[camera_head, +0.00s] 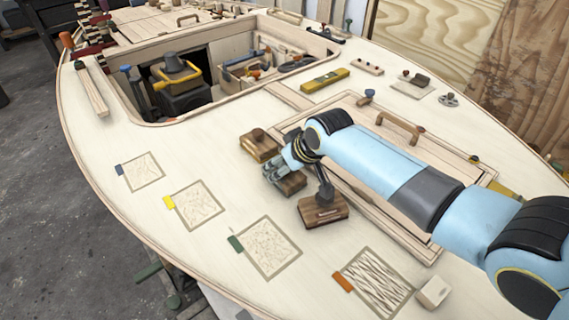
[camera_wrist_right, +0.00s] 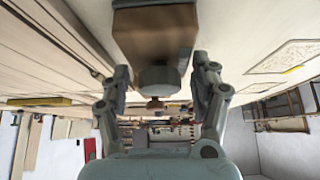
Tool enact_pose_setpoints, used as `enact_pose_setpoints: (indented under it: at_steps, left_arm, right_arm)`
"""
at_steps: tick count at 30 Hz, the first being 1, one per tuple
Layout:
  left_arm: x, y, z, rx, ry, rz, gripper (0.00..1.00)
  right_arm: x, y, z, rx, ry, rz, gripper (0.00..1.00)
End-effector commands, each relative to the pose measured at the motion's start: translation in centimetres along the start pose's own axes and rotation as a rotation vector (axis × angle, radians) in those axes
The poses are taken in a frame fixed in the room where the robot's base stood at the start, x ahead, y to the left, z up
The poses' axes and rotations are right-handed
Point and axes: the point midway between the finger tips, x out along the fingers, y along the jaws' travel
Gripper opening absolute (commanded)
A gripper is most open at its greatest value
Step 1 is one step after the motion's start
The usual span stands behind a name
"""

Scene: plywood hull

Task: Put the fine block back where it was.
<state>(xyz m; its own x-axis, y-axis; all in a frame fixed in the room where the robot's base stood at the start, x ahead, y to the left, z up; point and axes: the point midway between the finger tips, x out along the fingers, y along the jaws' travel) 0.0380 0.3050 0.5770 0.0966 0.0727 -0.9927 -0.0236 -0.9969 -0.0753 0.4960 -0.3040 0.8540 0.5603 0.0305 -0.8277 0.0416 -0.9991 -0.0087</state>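Three wooden sanding blocks stand in a row on the pale deck. One block with a yellow edge and a round knob (camera_head: 260,146) is at the back left. A middle block (camera_head: 291,184) is partly hidden by my right gripper (camera_head: 276,172). A darker block with an upright dark handle (camera_head: 322,211) stands at the front right. I cannot tell which is the fine one. In the wrist view, my right gripper (camera_wrist_right: 160,85) is open, its fingers apart on either side of a grey knob (camera_wrist_right: 158,78) on a brown block (camera_wrist_right: 155,35). My left gripper is out of view.
Four sanded patches with coloured tabs lie along the near deck, including a blue-tabbed one (camera_head: 141,171) and an orange-tabbed one (camera_head: 375,283). A pale block (camera_head: 433,291) sits at the front right. An open hatch with tools (camera_head: 215,75) and a yellow level (camera_head: 325,80) lie behind.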

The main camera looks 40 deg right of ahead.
Motion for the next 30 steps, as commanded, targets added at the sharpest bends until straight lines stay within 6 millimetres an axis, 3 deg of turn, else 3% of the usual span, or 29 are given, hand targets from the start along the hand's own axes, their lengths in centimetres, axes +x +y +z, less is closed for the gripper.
enact_pose_setpoints:
  at_steps: [3,14,30]
  left_arm:
    - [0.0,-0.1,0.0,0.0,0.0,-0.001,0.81]
    - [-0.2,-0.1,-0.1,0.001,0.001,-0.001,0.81]
    - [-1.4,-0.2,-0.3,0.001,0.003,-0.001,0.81]
  right_arm:
    - [0.0,0.0,0.0,0.0,0.0,0.0,0.81]
    - [-0.6,0.0,-0.2,0.0,0.0,0.0,0.81]
    - [-10.8,0.1,-0.2,-0.002,0.001,0.001,0.81]
